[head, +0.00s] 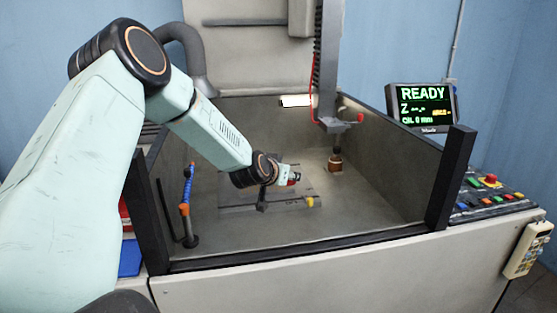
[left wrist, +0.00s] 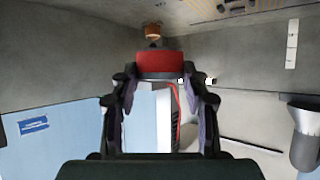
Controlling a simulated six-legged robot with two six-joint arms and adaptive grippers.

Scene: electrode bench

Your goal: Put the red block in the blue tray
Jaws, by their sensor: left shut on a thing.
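My left gripper (head: 289,179) reaches over the front wall into the grey machine tank. In the left wrist view, its two fingers (left wrist: 160,78) are shut on the red block (left wrist: 160,64), one on each side. In the head view only a small bit of the red block (head: 295,177) shows at the fingertips. The blue tray (head: 130,257) is at the lower left, outside the tank, and is mostly hidden behind my left arm and the tank's corner. My right gripper is not in view.
The tank (head: 390,190) has a dark front rim and corner posts. A copper-coloured electrode (head: 335,162) hangs from the machine head at the back. A blue-and-orange hose (head: 187,190) stands inside at the left. A red object (head: 124,213) is partly visible behind the blue tray.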

